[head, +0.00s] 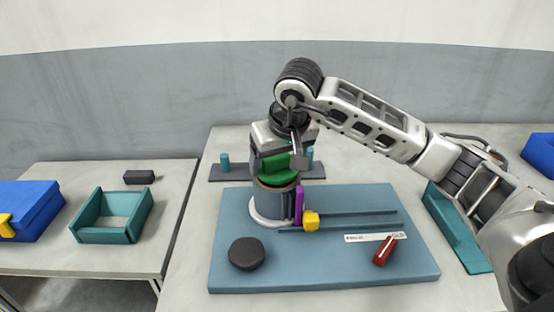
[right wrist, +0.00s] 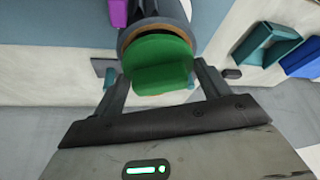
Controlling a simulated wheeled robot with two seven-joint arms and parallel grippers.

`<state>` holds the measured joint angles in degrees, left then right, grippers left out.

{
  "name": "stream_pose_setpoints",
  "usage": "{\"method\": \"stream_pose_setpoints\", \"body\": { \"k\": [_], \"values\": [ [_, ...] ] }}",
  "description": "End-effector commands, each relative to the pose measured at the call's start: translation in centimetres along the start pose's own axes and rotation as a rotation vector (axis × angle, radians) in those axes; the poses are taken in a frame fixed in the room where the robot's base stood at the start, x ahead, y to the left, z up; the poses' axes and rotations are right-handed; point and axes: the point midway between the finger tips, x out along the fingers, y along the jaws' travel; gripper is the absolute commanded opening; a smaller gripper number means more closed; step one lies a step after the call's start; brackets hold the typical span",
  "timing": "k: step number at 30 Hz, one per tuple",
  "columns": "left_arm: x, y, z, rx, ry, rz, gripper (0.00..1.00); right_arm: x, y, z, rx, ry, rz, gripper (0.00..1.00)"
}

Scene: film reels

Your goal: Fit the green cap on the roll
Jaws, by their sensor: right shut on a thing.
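The roll (head: 270,204) is a grey upright cylinder with a tan rim, standing in a white ring on the blue board (head: 340,275). The green cap (head: 275,178) is at the roll's top end. My right gripper (head: 276,160) is above the roll, pointing down, shut on the green cap. In the right wrist view the cap (right wrist: 158,52) lies between the two fingers of the gripper (right wrist: 160,82), over the roll's tan rim (right wrist: 130,35). I cannot tell whether the cap is seated or just above the rim. My left gripper is not in view.
A purple piece (head: 299,204) and yellow block (head: 312,220) stand right beside the roll. A black disc (head: 246,254) and red piece (head: 384,251) lie on the board. A teal tray (head: 112,236) and blue box (head: 35,212) stand left.

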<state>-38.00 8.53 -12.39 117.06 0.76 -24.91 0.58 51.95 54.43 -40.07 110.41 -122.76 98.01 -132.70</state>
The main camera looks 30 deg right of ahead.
Motion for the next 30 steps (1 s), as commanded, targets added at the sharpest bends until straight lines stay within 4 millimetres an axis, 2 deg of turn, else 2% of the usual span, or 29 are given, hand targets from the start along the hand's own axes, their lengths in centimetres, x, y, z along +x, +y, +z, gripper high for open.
{"method": "stream_pose_setpoints", "body": {
  "k": [21,22,23,30],
  "values": [
    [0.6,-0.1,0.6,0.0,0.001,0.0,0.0,1.0,0.0,0.4,0.0,0.0,0.0,0.53],
    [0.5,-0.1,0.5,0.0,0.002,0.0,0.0,1.0,0.0,0.4,0.0,0.001,0.0,0.78],
    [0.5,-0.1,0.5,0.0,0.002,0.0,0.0,1.0,0.0,0.4,0.0,0.001,-0.001,0.84],
    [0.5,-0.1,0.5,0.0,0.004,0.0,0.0,1.0,0.0,0.4,0.0,-0.001,0.0,0.84]
  ]
}}
